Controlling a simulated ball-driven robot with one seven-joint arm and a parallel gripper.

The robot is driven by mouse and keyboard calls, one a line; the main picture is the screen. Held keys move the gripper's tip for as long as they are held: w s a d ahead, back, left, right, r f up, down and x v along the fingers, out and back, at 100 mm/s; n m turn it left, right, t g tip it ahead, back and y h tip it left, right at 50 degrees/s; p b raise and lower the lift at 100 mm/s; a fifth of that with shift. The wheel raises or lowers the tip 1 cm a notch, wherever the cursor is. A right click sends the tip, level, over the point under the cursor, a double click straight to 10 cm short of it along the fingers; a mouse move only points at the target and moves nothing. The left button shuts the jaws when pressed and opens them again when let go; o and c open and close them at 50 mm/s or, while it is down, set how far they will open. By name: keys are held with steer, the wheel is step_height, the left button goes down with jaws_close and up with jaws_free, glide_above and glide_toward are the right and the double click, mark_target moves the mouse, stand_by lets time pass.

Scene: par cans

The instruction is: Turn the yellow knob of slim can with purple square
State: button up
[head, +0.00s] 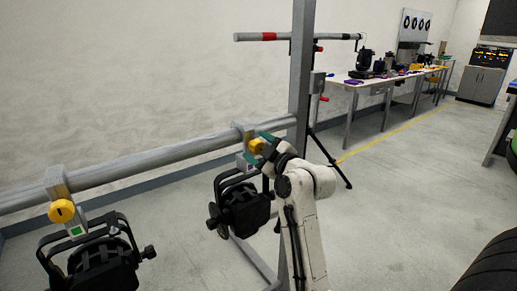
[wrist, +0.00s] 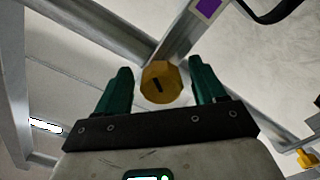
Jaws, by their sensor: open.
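The slim can with the purple square is a black lamp (head: 243,206) hanging from the horizontal pipe in the head view. Its purple square (wrist: 207,8) shows on the clamp at the top of the wrist view. Its yellow knob (wrist: 160,82) has a dark slot and sits between my gripper's two green fingers, with a gap on each side. In the head view the same knob (head: 257,146) is partly covered by my gripper (head: 268,145). My gripper (wrist: 161,92) is open around the knob, not visibly touching it.
A second black lamp (head: 100,262) with a yellow knob (head: 62,211) and green square hangs at left on the pipe (head: 150,159). An upright metal post (head: 300,70) stands close behind my gripper. A workbench (head: 385,84) with tools is farther back. Open floor lies to the right.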

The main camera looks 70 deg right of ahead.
steer(key=v, duration=1)
steer(key=shift+s+a+b, duration=0.2)
steer(key=shift+s+b, duration=0.15)
steer(key=shift+b, duration=0.05)
steer(key=w+a+f+m+g+y+p, duration=0.1)
steer(key=w+a+f+g+y+p, duration=0.2)
steer(key=a+f, duration=0.5)
steer(key=w+a+f+g+y, duration=0.2)
steer(key=a+f+y, duration=0.2)
steer(key=a+f, duration=0.4)
steer(key=s+a+f+m+g+y+p, duration=0.1)
steer(key=s+a+f+g+y+p, duration=0.1)
steer(key=s+a+f+g, duration=0.7)
steer(key=s+a+f+p, duration=0.1)
steer(key=s+a+f, duration=0.2)
steer(key=s+a, duration=0.1)
steer(key=shift+a+f+m, duration=0.25)
steer(key=shift+a+m, duration=0.1)
steer(key=shift+m, duration=0.05)
